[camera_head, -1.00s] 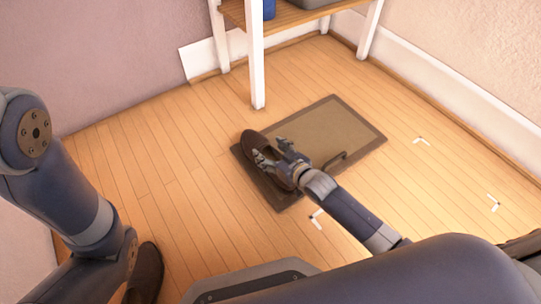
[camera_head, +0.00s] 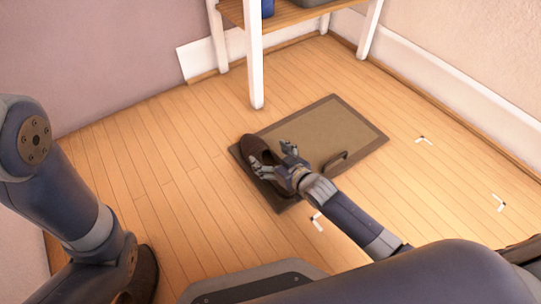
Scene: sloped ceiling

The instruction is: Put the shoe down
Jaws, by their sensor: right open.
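A dark brown shoe (camera_head: 252,147) lies on the left part of a tan mat with a dark brown border (camera_head: 325,118). My right gripper (camera_head: 272,154) is open over the shoe, its fingers spread, and it hides part of the shoe. I cannot tell whether a finger still touches it. My left gripper is out of view.
A small dark curved thing (camera_head: 335,161) is on the mat's near side. A shelf with white legs (camera_head: 255,70) stands behind the mat. White corner marks (camera_head: 499,203) lie on the wooden floor to the right. The floor left of the mat is clear.

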